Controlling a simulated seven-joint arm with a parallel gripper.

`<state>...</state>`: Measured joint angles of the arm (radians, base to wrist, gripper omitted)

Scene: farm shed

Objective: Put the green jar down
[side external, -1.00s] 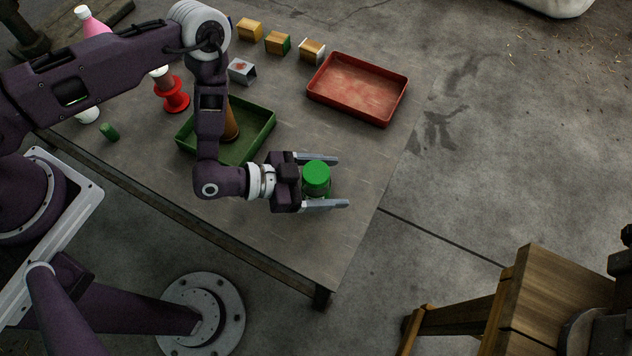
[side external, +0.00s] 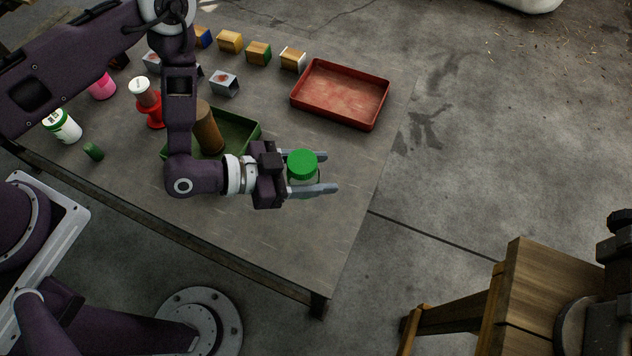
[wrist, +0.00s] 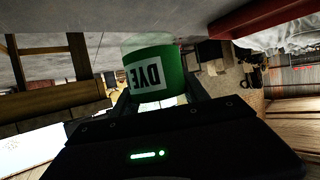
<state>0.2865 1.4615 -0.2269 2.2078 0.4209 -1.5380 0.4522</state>
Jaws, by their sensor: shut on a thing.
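The green jar (side external: 302,166) has a bright green lid and sits between the fingers of my gripper (side external: 320,172), which is shut on it. It looks upright, near the right part of the table (side external: 280,235). In the wrist view the jar (wrist: 155,75) shows a green band with a white label reading "DYE", upside down, and a pale part above it. I cannot tell whether its base touches the table. My gripper hides part of its side.
A green tray (side external: 250,128) with a brown cylinder (side external: 208,130) stands left of the jar. An empty red tray (side external: 340,93) lies behind. Several small boxes, a red spool-like thing (side external: 155,112) and a white-and-green jar (side external: 62,126) stand farther left. The table's front right is clear.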

